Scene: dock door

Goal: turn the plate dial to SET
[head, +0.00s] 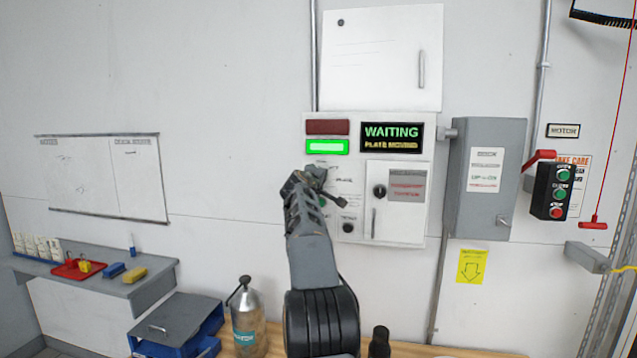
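The white control panel (433,136) is on the wall in the head view. A label that looks like PLATE (343,180) is beside my gripper (328,184). My gripper is in front of the panel's lower left part and hides what lies behind it, so I cannot make out the plate dial or its pointer. I cannot tell whether the fingers touch or hold anything. Below and right is a dark round button or knob (347,227).
A small panel door (398,225) with a black knob (379,191) is just right of my gripper. A green lamp (327,147) is lit under a dark red one (327,127). A grey switch box (487,205) is farther right.

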